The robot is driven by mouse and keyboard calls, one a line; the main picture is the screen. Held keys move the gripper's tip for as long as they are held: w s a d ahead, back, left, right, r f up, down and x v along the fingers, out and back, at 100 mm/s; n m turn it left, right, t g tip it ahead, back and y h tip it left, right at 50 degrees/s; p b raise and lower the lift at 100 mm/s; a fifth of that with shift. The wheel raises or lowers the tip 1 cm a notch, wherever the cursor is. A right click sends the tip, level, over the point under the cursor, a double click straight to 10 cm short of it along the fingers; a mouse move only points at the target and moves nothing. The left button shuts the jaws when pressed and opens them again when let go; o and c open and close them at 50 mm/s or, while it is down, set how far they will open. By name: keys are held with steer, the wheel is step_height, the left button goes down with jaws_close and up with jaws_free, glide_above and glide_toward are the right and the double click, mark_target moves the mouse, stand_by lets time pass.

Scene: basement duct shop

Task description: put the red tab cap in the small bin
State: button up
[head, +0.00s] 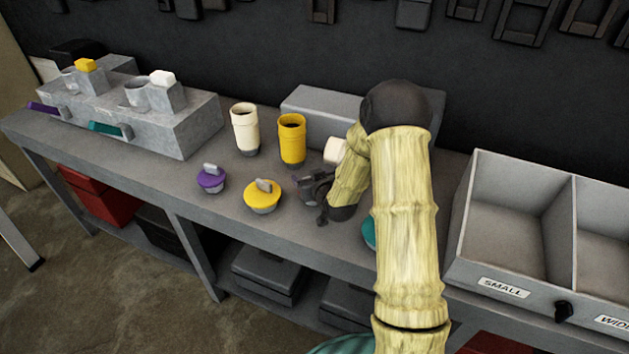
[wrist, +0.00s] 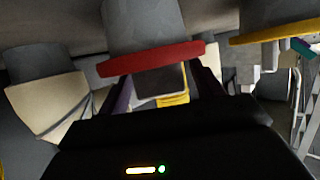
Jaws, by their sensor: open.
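The red tab cap shows in the wrist view, which looks upside down, as a red rim (wrist: 155,58) with a grey base and a grey tab. My gripper (wrist: 163,86) is open, with one finger on each side of the tab. I cannot tell whether the fingers touch it. In the head view my gripper (head: 318,192) is low over the bench, right of the yellow cap, and the red cap is hidden there. The small bin (head: 504,287) is the left compartment of the grey box at the right, labelled SMALL; it looks empty.
A yellow cap (head: 263,197) and a purple cap (head: 211,180) lie left of my gripper. A teal cap (head: 368,234) is partly hidden by my arm. A cream cup (head: 244,127) and a yellow cup (head: 292,139) stand behind. The WIDE bin (head: 606,255) adjoins the small bin.

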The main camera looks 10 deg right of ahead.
steer(key=b+v, duration=0.2)
steer(key=v, duration=1)
steer(key=shift+s, duration=0.1)
